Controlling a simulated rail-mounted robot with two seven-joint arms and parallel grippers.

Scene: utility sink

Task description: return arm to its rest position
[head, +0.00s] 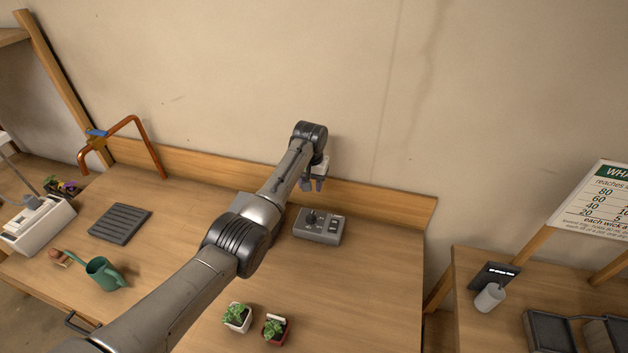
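My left arm (165,298) comes in from the lower left and stretches across the wooden bench (365,290) toward the back wall. Its gripper (313,185) hangs fingers down near the back edge of the bench, above and behind a grey control box (318,226) with a knob and switches. A small gap shows between the two fingertips and nothing is seen in them. My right gripper is not in view.
Two potted plants (237,316) (275,328) stand at the front. A green watering can (104,273), a dark slatted mat (119,223) and a copper pipe tap (137,122) are at left. A second table (465,267) with a cup (488,297) and trays stands at right.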

